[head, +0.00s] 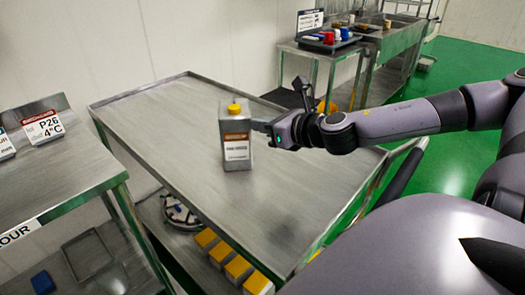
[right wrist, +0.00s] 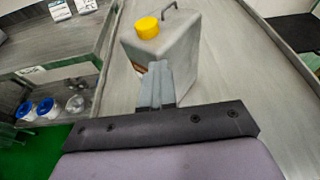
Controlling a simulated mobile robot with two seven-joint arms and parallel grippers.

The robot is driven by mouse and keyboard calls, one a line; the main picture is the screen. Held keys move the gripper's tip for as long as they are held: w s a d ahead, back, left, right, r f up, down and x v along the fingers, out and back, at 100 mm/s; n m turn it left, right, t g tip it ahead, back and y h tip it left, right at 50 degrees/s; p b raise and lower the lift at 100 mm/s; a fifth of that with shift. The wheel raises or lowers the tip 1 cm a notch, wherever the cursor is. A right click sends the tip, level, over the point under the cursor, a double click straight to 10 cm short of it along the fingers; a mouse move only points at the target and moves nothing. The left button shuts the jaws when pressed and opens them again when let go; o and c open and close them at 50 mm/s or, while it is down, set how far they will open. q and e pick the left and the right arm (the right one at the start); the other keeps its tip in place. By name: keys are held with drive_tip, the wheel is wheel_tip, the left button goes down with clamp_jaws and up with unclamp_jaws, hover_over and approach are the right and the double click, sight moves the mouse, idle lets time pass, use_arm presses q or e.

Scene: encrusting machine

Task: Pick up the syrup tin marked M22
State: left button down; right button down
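A grey metal tin (head: 236,138) with a yellow cap and an orange-and-white label stands upright on the steel table. The label's marking is too small to read. The tin (right wrist: 178,50) also shows in the right wrist view, with its yellow cap and a grey top handle. My right gripper (head: 260,126) is at the tin's right side, below cap height. In the right wrist view its fingers (right wrist: 157,82) are close together in front of the tin, with nothing visible between them. I cannot tell whether they touch it. My left gripper is not in view.
The steel table (head: 165,115) is otherwise clear on top. Several yellow-topped containers (head: 238,268) and a round device (head: 181,213) are on its lower level. A shelf with label cards (head: 42,127) is at the left. A bench with coloured items (head: 330,38) is behind.

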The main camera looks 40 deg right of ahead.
unclamp_jaws()
idle(0.4)
drive_tip(key=p+v, duration=0.2)
drive_tip(key=v, duration=0.5)
drive_tip(key=shift+d+f, duration=0.2)
idle(0.5)
